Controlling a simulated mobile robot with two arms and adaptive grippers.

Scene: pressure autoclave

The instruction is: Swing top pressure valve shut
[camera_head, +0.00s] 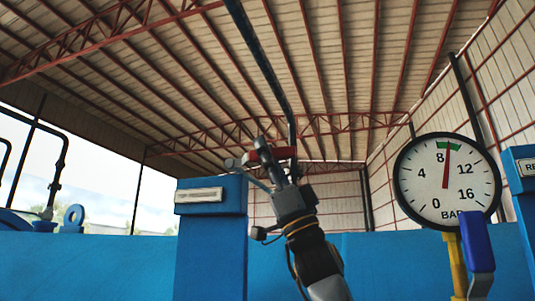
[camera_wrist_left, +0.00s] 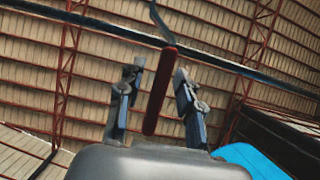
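The top valve has a red lever handle (camera_head: 272,154) at the lower end of a dark pipe (camera_head: 262,62) in the head view. My left gripper (camera_head: 250,154) reaches up to this handle from below, overlapping it in the picture. In the left wrist view the red handle (camera_wrist_left: 160,92) shows between the two fingers of my left gripper (camera_wrist_left: 160,72). The fingers are apart, with a visible gap on each side of the handle; I see no clear contact. The valve body is partly hidden behind the gripper. My right gripper is not in view.
A round pressure gauge (camera_head: 447,183) stands at the right, its red needle just past 8. Below it a blue lever (camera_head: 477,243) sits beside a yellow pipe (camera_head: 457,262). A blue post (camera_head: 211,240) with a label plate stands left of my arm.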

